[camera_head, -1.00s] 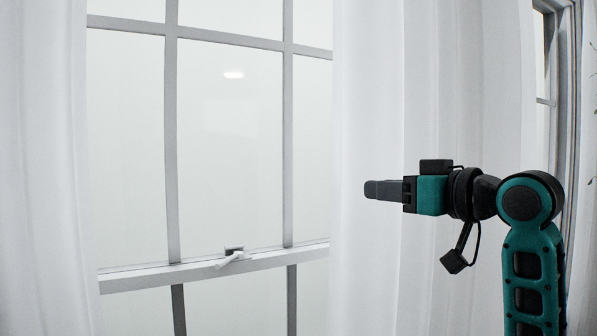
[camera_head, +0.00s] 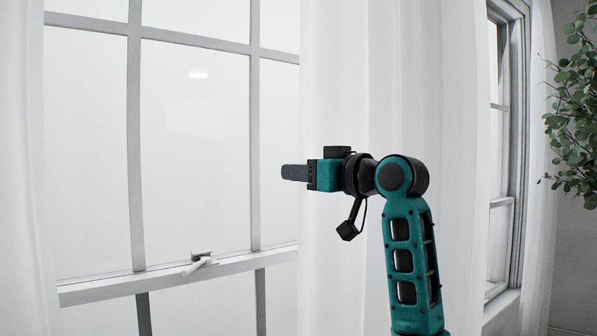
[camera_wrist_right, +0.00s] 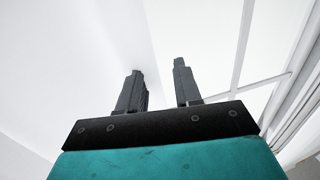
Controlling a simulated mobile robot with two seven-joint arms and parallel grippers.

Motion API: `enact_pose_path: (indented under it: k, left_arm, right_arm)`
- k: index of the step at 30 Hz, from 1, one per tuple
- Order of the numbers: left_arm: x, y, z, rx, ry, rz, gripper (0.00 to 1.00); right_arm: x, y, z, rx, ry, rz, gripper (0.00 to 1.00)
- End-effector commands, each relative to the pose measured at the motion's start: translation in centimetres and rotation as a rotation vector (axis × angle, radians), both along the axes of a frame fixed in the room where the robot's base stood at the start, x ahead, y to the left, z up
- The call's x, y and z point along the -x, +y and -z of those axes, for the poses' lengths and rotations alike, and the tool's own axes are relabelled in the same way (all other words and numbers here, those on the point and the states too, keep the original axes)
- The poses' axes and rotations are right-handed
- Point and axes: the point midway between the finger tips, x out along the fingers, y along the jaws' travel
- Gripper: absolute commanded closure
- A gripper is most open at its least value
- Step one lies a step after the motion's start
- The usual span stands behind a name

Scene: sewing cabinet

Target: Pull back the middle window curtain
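A white curtain (camera_head: 440,110) hangs in soft vertical folds at the right side of the large paned window (camera_head: 195,130). My right gripper (camera_head: 283,172) points left in front of it. Its fingertips reach just past the curtain's left edge, over the glass. In the right wrist view the two dark fingers of this gripper (camera_wrist_right: 158,68) stand apart. There, the white curtain (camera_wrist_right: 75,60) fills the left side, and its edge runs up near the gap between the fingers. I cannot tell whether cloth lies between them. My left gripper is not in view.
Another white curtain (camera_head: 18,160) hangs at the left of the window. A window latch (camera_head: 200,260) sits on the window's crossbar. A second window (camera_head: 503,150), a further curtain (camera_head: 541,170) and a leafy plant (camera_head: 575,120) are at the right.

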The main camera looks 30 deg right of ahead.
Motion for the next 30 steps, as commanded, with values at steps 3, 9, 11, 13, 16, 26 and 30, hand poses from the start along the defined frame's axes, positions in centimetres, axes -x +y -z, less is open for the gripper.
enact_pose_path:
  k: [3, 9, 11, 13, 16, 26, 30]
  left_arm:
    - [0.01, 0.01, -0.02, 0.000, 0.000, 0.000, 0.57]
    - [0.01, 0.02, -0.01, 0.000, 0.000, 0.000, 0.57]
    - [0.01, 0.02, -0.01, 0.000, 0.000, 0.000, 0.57]
    - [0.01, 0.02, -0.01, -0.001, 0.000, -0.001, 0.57]
    - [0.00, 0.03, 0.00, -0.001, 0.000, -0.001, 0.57]
    - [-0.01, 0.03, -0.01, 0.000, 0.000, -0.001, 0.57]
    - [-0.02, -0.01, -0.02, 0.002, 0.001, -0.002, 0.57]
  right_arm:
    - [-0.76, 0.20, -0.05, -0.001, -0.001, 0.000, 0.66]
    - [-0.99, 0.24, -0.02, 0.001, -0.001, 0.000, 0.66]
    - [-0.98, 0.24, -0.02, 0.001, -0.001, 0.000, 0.66]
    - [-0.97, 0.24, -0.02, 0.001, -0.001, 0.000, 0.68]
    - [-0.96, 0.23, -0.01, 0.001, -0.001, 0.000, 0.78]
    - [-0.95, 0.22, 0.01, 0.001, 0.000, 0.000, 1.00]
    - [-0.95, 0.22, 0.01, 0.000, 0.000, 0.000, 1.00]
